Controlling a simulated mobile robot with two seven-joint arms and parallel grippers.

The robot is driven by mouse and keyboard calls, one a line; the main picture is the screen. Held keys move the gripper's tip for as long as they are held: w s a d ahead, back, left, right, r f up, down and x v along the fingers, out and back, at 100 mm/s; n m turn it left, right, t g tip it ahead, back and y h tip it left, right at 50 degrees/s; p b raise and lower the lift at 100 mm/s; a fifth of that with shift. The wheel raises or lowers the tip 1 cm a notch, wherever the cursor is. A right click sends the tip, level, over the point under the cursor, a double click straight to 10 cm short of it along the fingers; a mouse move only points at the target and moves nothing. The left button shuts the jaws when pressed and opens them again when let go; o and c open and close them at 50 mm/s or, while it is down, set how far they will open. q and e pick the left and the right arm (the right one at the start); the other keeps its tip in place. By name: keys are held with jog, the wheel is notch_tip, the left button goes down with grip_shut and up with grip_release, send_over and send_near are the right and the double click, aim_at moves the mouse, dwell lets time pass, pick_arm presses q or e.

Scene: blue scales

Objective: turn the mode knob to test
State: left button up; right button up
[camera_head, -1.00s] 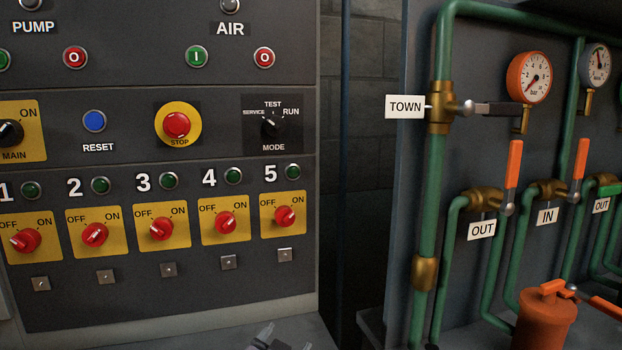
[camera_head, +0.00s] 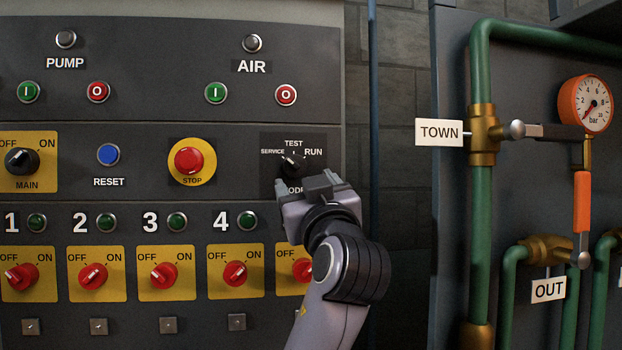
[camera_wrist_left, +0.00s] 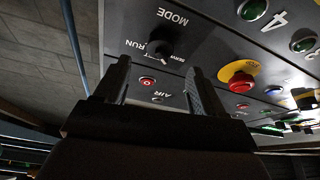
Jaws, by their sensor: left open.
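The black mode knob (camera_head: 293,164) is on the upper right of the grey panel, under the labels SERVICE, TEST and RUN. Its white mark points up and left, toward SERVICE. My left gripper (camera_head: 308,184) is just below and in front of the knob in the head view, covering part of the MODE label. In the left wrist view the knob (camera_wrist_left: 160,48) shows beyond and between the two spread fingers (camera_wrist_left: 160,68). The gripper is open and empty, and no contact with the knob shows. My right gripper is not in view.
The yellow-ringed STOP button (camera_head: 189,160) is left of the knob. The red AIR button (camera_head: 286,95) is above it. Red numbered switches (camera_head: 235,273) run below, the last partly behind my arm. The TOWN valve (camera_head: 484,132) and green pipes stand at right.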

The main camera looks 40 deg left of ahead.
aim_at(297, 170)
pick_arm(q)
jog(key=p+x, duration=0.1)
jog(key=x, duration=0.5)
jog(key=shift+w+a+r, duration=0.1)
jog(key=shift+w+a, duration=0.05)
jog(key=shift+a, duration=0.25)
jog(key=c, duration=1.1)
